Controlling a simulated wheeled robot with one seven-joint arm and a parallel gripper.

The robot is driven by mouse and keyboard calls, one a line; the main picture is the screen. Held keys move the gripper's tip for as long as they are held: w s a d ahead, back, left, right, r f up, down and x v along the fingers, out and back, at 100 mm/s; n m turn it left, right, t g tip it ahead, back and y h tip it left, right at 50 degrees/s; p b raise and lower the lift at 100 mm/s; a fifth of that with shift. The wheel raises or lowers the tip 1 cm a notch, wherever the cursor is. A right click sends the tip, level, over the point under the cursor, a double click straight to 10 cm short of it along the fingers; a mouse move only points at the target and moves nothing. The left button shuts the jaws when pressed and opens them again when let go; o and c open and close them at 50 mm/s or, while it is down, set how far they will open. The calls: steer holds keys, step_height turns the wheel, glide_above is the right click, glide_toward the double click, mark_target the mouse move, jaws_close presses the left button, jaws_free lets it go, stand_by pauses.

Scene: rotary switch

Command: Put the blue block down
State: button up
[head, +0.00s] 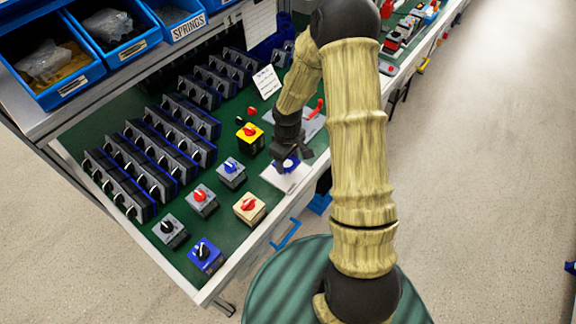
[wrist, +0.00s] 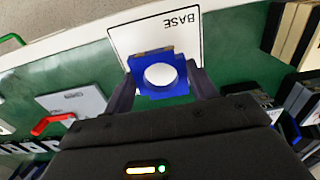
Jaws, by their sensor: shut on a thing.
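My gripper (head: 291,155) is shut on a blue block (wrist: 144,70), which has a round white patch in its middle. The block sits between the two fingers in the wrist view, and a little of it (head: 289,164) shows below the fingers in the head view. A white sheet marked BASE (wrist: 165,28) lies under and beyond the block on the green table; the sheet (head: 284,182) also shows in the head view. Whether the block touches the sheet I cannot tell.
Several rotary switches on cubes stand left of my gripper, among them a yellow one (head: 250,139), a grey one with a blue knob (head: 232,173) and a wooden one (head: 249,208). A grey plate with a red handle (head: 313,122) lies behind. Rows of dark switches (head: 150,150) fill the left.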

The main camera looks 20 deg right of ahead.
mark_target(288, 167)
steer(key=shift+f, duration=0.1)
step_height(288, 167, down, 3)
steer(key=shift+s+a, duration=0.1)
steer(key=shift+f, duration=0.3)
steer(key=shift+f, duration=0.15)
steer(key=o, duration=1.1)
